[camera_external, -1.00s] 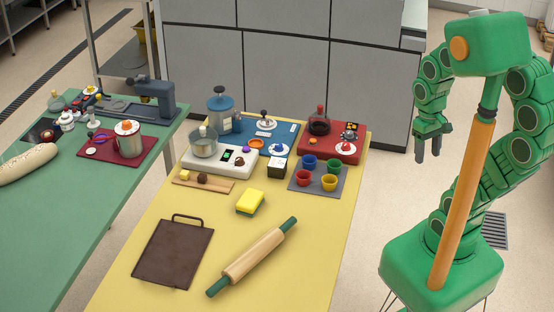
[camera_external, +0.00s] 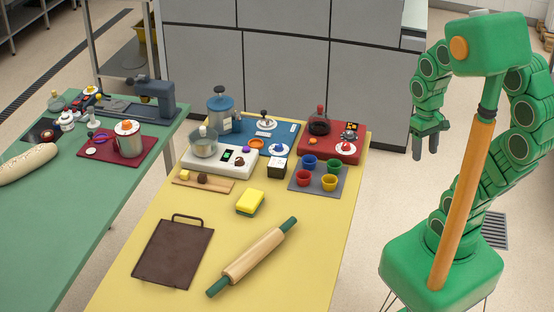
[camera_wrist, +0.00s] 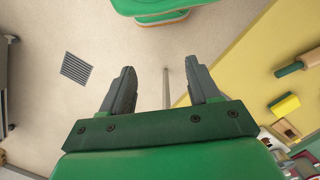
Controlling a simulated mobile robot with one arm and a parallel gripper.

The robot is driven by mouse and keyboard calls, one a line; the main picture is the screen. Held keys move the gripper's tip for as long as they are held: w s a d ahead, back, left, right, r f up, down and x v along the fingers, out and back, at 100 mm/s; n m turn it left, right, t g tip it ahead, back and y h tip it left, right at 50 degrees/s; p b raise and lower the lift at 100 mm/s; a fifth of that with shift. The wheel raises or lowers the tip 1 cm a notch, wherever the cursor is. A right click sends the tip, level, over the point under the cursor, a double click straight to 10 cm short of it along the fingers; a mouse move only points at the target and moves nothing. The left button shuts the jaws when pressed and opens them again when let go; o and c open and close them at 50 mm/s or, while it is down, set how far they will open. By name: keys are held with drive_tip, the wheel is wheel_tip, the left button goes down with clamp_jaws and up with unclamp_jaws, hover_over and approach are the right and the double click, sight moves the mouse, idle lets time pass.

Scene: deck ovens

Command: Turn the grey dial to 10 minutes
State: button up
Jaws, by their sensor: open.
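A small grey dial (camera_external: 349,135) appears to sit on the red panel (camera_external: 318,151) at the far right of the yellow table, beside a small dark and yellow part. Its setting and markings are too small to read. My gripper (camera_external: 425,155) hangs in the air to the right of the yellow table, apart from the red panel and the dial. In the wrist view my gripper (camera_wrist: 160,66) has its two fingers spread, with only floor and a table leg showing between them. The dial cannot be made out in the wrist view.
On the yellow table (camera_external: 200,290) are a grey tray with several coloured cups (camera_external: 318,190), a blue panel (camera_external: 240,128), a white appliance (camera_external: 220,160), a sponge (camera_external: 250,201), a rolling pin (camera_external: 252,256) and a brown board (camera_external: 172,255). Floor is clear between table and my base.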

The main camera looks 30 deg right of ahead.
drive_tip(key=w, duration=1)
drive_tip(key=n+t, duration=0.2)
drive_tip(key=n, duration=0.2)
hover_over(350, 132)
wheel_tip(350, 132, down, 12)
drive_tip(key=shift+s, duration=0.15)
drive_tip(key=shift+w+f, duration=0.25)
drive_tip(key=shift+f, duration=3.85)
drive_tip(key=c, duration=1)
